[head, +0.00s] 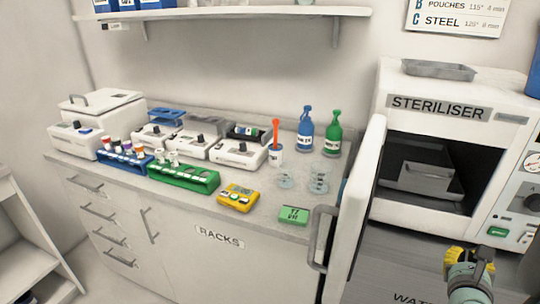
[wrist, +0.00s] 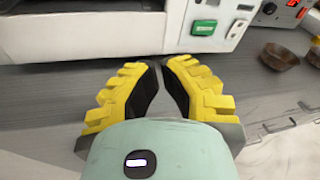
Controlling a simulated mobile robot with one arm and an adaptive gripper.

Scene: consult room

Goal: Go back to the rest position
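My gripper (head: 471,254) has yellow fingers and a pale green body. In the head view it is low at the right, in front of the steriliser (head: 440,150). In the wrist view the two fingers (wrist: 162,64) stand apart with dark inner pads, a narrow gap at the tips and nothing held between them. Beyond the tips is the steriliser's lower front with a green switch (wrist: 203,28). The fingers are above a grey surface (wrist: 60,65); whether they touch anything below is not clear.
The steriliser door (head: 352,215) stands open at the left, with a steel box (head: 428,178) inside.

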